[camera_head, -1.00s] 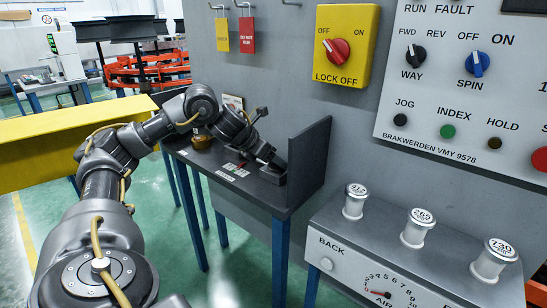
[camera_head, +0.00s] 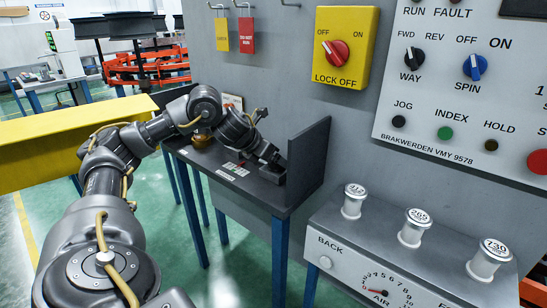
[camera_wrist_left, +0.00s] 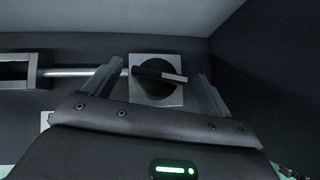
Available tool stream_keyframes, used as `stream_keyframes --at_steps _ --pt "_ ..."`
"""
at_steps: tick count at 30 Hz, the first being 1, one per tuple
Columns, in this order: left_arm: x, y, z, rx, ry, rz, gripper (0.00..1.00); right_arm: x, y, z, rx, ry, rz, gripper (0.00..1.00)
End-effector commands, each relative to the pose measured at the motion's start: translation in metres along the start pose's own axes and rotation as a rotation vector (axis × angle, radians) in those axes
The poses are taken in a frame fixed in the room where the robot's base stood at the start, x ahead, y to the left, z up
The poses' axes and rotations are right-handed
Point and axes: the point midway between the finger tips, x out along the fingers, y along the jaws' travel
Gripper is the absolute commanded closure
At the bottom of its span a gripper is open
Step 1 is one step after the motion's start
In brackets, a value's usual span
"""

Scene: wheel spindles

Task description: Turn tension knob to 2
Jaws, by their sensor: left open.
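In the left wrist view, a round black knob (camera_wrist_left: 156,88) with a bar-shaped pointer sits on a square metal plate (camera_wrist_left: 177,60). The pointer's pale tip is toward the right. No number marks can be read around it. My left gripper (camera_wrist_left: 159,76) is open, with one finger on each side of the knob; I cannot tell whether either touches it. In the head view, my left gripper (camera_head: 272,164) is down at the dark bench by the upright panel, and the knob is hidden there. My right gripper is not in view.
A metal rod (camera_wrist_left: 82,72) runs left from near the knob to a dark bracket (camera_wrist_left: 16,71). A dark upright panel (camera_head: 309,160) stands right of the left gripper. A box with an AIR dial (camera_head: 375,291) and several labelled cylinders stands at lower right.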

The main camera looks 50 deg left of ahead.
Motion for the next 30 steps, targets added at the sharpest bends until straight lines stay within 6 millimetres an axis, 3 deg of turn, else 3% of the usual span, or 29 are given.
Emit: stream_keyframes --at_steps 5,18,24,30 --pt "-0.012 0.001 0.001 0.001 -0.001 0.002 0.16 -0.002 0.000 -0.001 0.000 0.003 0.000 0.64" --pt "-0.092 0.001 0.001 0.000 -0.002 0.002 0.16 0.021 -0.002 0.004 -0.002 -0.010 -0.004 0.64" --pt "-0.107 0.000 0.000 0.001 0.000 0.001 0.16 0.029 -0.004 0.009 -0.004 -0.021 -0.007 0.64" --pt "-0.108 0.000 0.000 0.000 0.000 0.000 0.16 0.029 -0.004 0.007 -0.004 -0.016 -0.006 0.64"
